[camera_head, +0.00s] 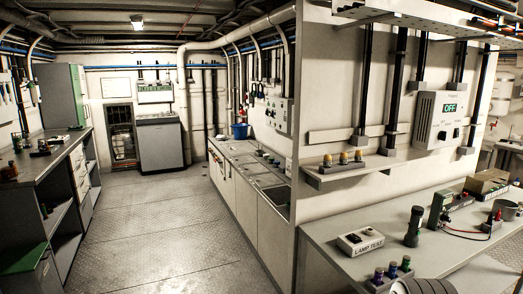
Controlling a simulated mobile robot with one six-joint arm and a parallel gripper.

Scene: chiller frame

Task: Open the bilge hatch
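No bilge hatch can be picked out with certainty. The grey tread-plate floor (165,225) runs down the aisle between two rows of cabinets, with thin seams across it. I cannot tell whether any seam is the edge of a hatch, and no handle is clear on it. The near right part of the floor is hidden behind the cabinets and bench. My gripper is not in view. A grey ribbed round part shows at the bottom edge, cut off by the frame, and I cannot tell what it belongs to.
A workbench (330,232) at the right holds a lamp test box (361,241), a dark green torch (414,226) and other small items. A control box reading OFF (438,119) hangs above. A blue bucket (239,131) stands on the middle counter. The aisle floor looks clear.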

